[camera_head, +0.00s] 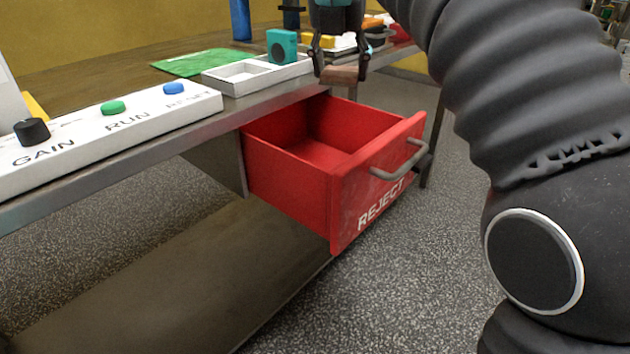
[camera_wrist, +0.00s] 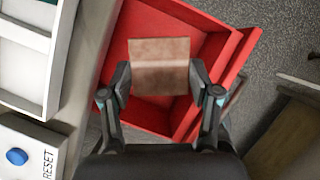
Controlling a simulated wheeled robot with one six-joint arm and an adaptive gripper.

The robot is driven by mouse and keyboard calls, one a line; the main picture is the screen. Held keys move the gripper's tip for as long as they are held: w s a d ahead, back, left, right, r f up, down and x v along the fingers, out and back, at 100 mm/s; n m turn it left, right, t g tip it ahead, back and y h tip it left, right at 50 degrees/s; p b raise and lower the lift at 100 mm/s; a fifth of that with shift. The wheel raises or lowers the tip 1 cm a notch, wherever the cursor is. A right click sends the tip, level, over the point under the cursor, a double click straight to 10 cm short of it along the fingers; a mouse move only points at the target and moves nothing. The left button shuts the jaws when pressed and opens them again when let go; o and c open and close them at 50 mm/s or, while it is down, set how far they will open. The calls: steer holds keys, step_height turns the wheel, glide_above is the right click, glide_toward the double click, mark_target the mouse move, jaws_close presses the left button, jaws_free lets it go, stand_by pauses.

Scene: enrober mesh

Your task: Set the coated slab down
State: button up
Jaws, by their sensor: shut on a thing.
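My gripper (camera_wrist: 161,92) is shut on a flat brown slab (camera_wrist: 160,66), with one finger on each side of it in the wrist view. In the head view my gripper (camera_head: 337,68) points down, and the slab (camera_head: 340,75) shows between its fingertips. The slab is held in the air above the open red drawer (camera_head: 285,190), marked REJECT. In the wrist view the red drawer (camera_wrist: 236,62) lies beneath and around the slab. The part of the drawer floor that I can see is bare; the slab hides some of it.
A white two-compartment tray (camera_head: 235,86) stands at the table edge beside the drawer, with a teal block (camera_head: 282,46) at it. A green mat (camera_head: 193,63) lies behind. A white panel (camera_head: 75,150) has a GAIN knob and RUN and RESET buttons. The drawer handle (camera_head: 400,163) sticks out.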

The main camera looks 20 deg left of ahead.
steer(key=b, duration=0.5)
glide_toward(325, 168)
steer(key=shift+m, duration=0.3)
steer(key=d+f, duration=0.2)
steer(key=f, duration=0.1)
steer(key=d+f, duration=0.1)
steer(key=shift+w+d+f, duration=0.2)
steer(key=shift+w+f, duration=0.15)
steer(key=a, duration=0.1)
steer(key=w+a, duration=0.1)
steer(key=a, duration=0.2)
steer(key=shift+w, duration=0.3)
steer(key=shift+d+f+b, duration=0.1)
steer(key=shift+f+b, duration=0.3)
steer(key=shift+f, duration=0.2)
steer(key=shift+f, duration=0.15)
steer(key=o, duration=1.2)
steer(key=p+v, duration=0.3)
steer(key=v, duration=0.9)
steer(key=shift+s, duration=0.1)
